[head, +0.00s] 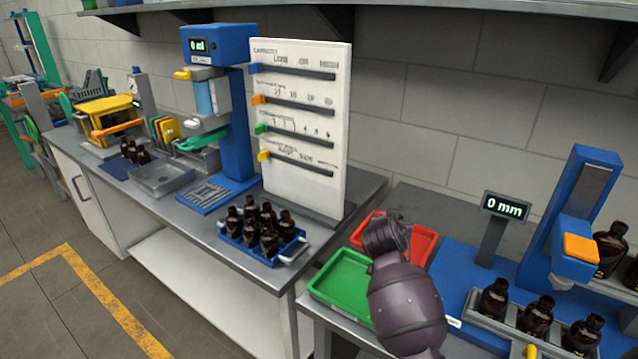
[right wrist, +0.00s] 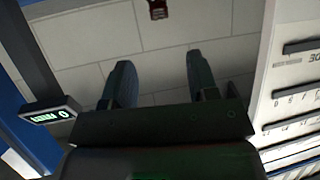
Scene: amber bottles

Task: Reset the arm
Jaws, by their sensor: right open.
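My right arm rises from the bottom of the head view, in front of the green and red trays. Its gripper (head: 388,236) is foreshortened there, over the red tray. In the right wrist view the right gripper (right wrist: 160,80) is open, its two dark fingers apart with only wall between them. My left gripper is not in the head view. Amber bottles stand in a blue tray with handles (head: 234,241) on the left bench. More amber bottles (head: 538,316) stand in a row at the right station.
A green tray (head: 335,284) and a red tray (head: 424,245) lie beside my right arm. A white slider board (head: 300,190) and a blue dispensing machine (head: 236,130) stand behind the blue tray. A "0 mm" display (head: 506,206) and a blue post (head: 580,190) stand to the right. A shelf (head: 440,6) overhangs.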

